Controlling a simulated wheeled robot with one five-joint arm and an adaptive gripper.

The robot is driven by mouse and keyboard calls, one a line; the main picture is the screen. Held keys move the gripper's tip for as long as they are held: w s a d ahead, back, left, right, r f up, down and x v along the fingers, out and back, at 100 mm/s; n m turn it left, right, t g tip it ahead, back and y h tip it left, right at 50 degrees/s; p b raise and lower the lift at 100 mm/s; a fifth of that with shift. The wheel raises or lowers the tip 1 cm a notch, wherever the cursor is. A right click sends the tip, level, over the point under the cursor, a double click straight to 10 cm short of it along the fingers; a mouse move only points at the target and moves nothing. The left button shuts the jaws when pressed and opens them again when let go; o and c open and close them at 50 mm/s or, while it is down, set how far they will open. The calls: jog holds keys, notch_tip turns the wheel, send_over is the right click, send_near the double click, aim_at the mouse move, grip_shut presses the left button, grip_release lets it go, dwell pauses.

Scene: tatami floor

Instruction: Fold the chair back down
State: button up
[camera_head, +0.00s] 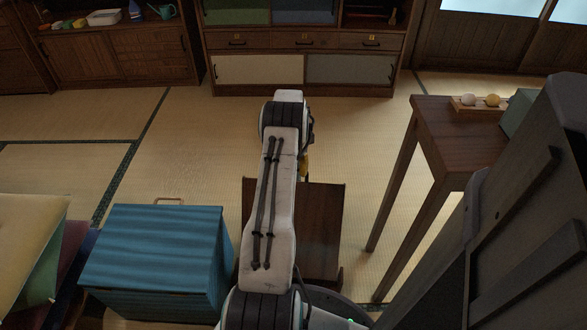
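A dark brown wooden piece (322,225), apparently the chair, stands on the tatami below my arm. A broad flat panel of it shows to the right of my arm, and a narrow strip shows to the left. My arm covers its middle, so I cannot tell the full shape or the exact tilt of the back. My arm reaches forward over it and bends down at the far joint. My gripper is hidden behind my own arm; only a small yellow and dark part shows beside the arm, near the panel's top edge.
A blue ribbed box (155,260) stands close on the left, with cushions (30,250) beyond it. A wooden table (455,140) with a small tray (482,108) stands on the right. A cabinet (305,55) lines the back. Tatami between chair and cabinet is clear.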

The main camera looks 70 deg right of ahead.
notch_tip(320, 180, up, 12)
jog(key=shift+f, duration=0.25)
dwell(0.3)
